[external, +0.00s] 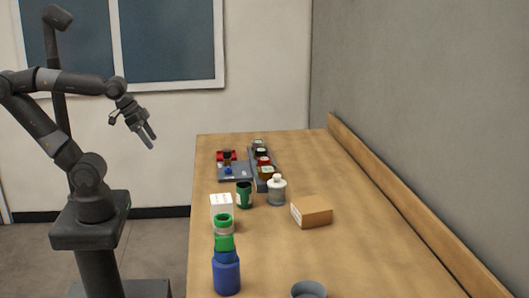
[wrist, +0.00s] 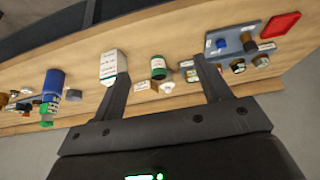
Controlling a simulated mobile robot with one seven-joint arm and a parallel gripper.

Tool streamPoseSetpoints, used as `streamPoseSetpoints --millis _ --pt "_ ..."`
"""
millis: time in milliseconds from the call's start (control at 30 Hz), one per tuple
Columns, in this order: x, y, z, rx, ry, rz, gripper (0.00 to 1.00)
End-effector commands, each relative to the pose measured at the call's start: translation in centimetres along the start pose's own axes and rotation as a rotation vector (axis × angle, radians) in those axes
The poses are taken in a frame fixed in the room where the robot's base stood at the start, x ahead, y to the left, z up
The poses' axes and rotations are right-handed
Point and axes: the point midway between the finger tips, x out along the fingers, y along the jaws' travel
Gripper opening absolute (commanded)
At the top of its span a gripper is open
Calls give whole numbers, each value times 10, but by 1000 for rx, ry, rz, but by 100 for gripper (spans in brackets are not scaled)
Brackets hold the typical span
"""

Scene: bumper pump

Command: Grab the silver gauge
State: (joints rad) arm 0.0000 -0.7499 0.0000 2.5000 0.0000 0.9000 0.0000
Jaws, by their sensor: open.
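My gripper (external: 150,137) is open and empty, held in the air left of the table and well above its top. In the wrist view its two fingers (wrist: 161,68) stand wide apart, with table objects far beyond them. I cannot pick out a silver gauge for certain. Small parts on a grey tray (external: 235,173) are too small to tell.
The wooden table (external: 375,240) holds a white box (external: 220,203), a green cup (external: 244,194), a white bottle (external: 277,191), a cardboard box (external: 312,212), a blue bottle (external: 226,275) and several jars (external: 265,173). A wall runs along the right. The table's right side is clear.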

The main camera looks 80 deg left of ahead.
Motion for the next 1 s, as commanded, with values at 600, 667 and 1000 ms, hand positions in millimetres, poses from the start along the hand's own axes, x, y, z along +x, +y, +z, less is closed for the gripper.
streamPoseSetpoints --millis 600,667,1000 --pt "4 -25 -71 -99 -20 -24 75" --pt "7 -34 -92 -128 -24 -32 75" --pt "48 -102 -194 -287 -46 -90 75"
